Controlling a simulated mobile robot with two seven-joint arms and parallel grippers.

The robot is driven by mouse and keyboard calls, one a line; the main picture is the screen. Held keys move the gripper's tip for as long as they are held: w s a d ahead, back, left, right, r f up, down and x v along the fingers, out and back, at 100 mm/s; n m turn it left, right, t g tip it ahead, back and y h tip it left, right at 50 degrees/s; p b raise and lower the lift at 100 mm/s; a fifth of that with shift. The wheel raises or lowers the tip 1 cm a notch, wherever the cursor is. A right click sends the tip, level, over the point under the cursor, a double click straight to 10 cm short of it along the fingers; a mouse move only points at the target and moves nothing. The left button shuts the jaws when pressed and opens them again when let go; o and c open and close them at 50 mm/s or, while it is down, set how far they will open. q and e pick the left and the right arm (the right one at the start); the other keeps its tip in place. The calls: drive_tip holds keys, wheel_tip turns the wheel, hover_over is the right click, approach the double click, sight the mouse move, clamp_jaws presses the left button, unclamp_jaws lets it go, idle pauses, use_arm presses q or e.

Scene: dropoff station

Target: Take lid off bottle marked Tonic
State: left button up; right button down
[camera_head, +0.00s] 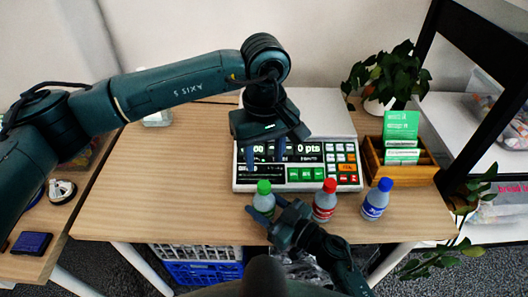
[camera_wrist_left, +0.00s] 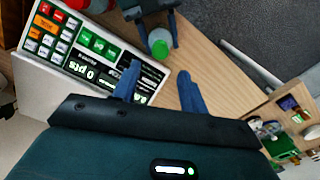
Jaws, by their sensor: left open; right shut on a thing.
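Three small bottles stand in a row at the table's front: one with a green cap (camera_head: 264,187), a red-capped bottle (camera_head: 325,202) and a blue-capped bottle (camera_head: 376,200). I cannot read which label says Tonic. My right gripper (camera_head: 264,211) is shut around the body of the green-capped bottle (camera_head: 262,201), partly hiding it. My left gripper (camera_head: 266,152) is open and empty, pointing down above the machine, behind and above the green cap. In the left wrist view, the green cap (camera_wrist_left: 160,48) shows beyond the tips of my left gripper (camera_wrist_left: 158,72), apart from them.
A white machine with a display and keypad (camera_head: 345,168) stands behind the bottles. A wooden card box (camera_head: 415,174) and a potted plant (camera_head: 378,80) are at the right. The table's left part (camera_head: 165,180) is clear. A blue crate (camera_head: 205,272) is below the table.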

sight(264, 185)
use_arm(q)
drive_tip(key=m, duration=0.6)
drive_tip(key=shift+m, duration=0.4)
drive_tip(key=m, duration=0.6)
drive_tip(key=shift+f+m, duration=0.3)
drive_tip(key=shift+f, duration=0.3)
wheel_tip(264, 185, down, 7)
drive_tip(key=shift+r, duration=0.1)
clamp_jaws()
